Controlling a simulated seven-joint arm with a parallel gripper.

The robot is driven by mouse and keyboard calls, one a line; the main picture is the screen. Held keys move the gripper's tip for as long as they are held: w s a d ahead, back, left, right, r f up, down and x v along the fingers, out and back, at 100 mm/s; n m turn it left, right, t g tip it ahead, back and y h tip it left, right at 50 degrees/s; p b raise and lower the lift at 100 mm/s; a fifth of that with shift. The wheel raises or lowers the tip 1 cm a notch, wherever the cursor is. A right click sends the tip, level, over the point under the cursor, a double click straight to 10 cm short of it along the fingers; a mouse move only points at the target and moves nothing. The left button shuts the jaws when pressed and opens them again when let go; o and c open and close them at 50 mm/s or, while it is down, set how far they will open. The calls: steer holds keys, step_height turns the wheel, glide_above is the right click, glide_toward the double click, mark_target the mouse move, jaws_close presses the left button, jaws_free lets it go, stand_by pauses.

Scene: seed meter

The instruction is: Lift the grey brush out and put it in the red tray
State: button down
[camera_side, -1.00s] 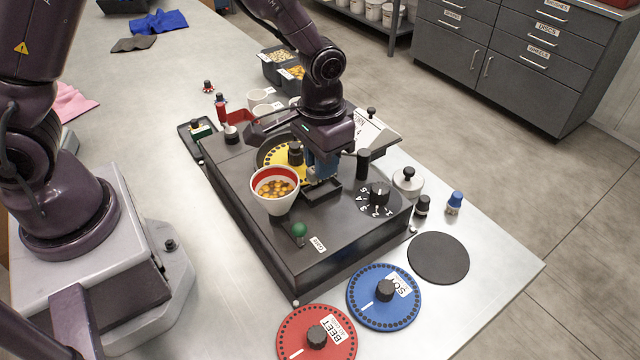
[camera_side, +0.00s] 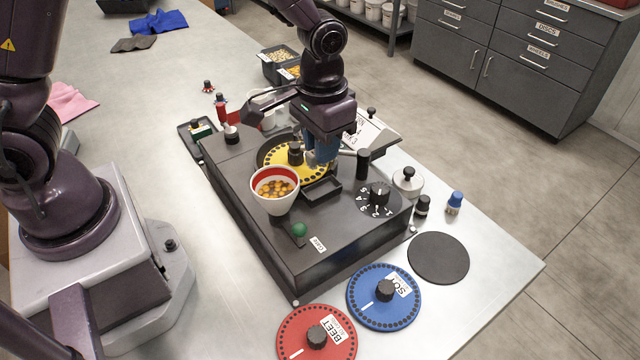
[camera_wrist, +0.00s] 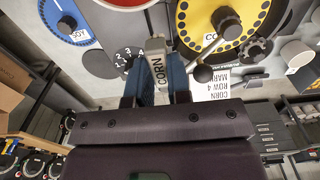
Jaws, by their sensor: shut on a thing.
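My gripper (camera_side: 322,155) is over the black seed meter housing (camera_side: 340,225), beside the yellow disc. In the wrist view my gripper (camera_wrist: 156,85) has its blue fingers shut on a grey piece labelled CORN (camera_wrist: 157,72), which I take for the grey brush. In the side view the fingers mostly hide it. A small dark open pocket (camera_side: 321,191) shows in the housing just below the fingers.
A white hopper (camera_side: 273,203) with yellow seeds stands close left of my gripper. The yellow disc (camera_side: 275,152), a black post (camera_side: 363,163) and a numbered dial (camera_side: 379,194) are nearby. Blue (camera_side: 384,297) and red (camera_side: 316,335) discs lie in front.

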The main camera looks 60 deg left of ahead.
steer(key=shift+r, duration=0.1)
steer(key=r, duration=0.5)
steer(key=shift+w+a, duration=0.2)
steer(key=shift+a, duration=0.2)
steer(key=a, duration=3.1)
steer(key=shift+s+f, duration=0.15)
steer(key=shift+f, duration=4)
steer(key=shift+s+f, duration=0.1)
steer(key=shift+f, duration=4)
steer(key=c, duration=1)
jaws_free()
